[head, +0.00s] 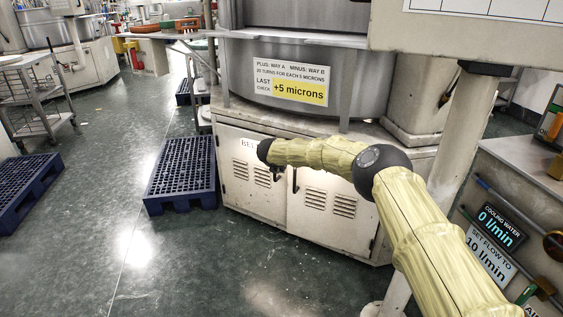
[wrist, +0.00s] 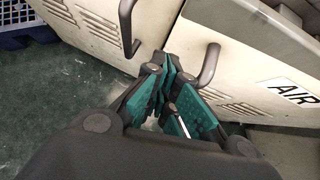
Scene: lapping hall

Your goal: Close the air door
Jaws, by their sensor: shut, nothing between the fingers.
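The air door (wrist: 222,45) carries an AIR label (wrist: 294,94) in the wrist view. It is the right-hand door (head: 318,208) of the cabinet in the head view, where my arm covers its upper part. In the wrist view its near edge seems to stand slightly out from the neighbouring door; how far I cannot tell. Its dark bar handle (wrist: 209,65) is just right of my gripper (wrist: 168,70). My gripper is shut and empty, with its teal-padded fingers together. Whether it touches the door is unclear. In the head view it is mostly hidden behind my wrist.
The neighbouring louvred door (head: 248,185) has its own dark handle (wrist: 128,28), close to my gripper. A blue pallet (head: 182,170) lies left of the cabinet. A cooling-water panel (head: 498,226) stands at the right. The floor in front is clear.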

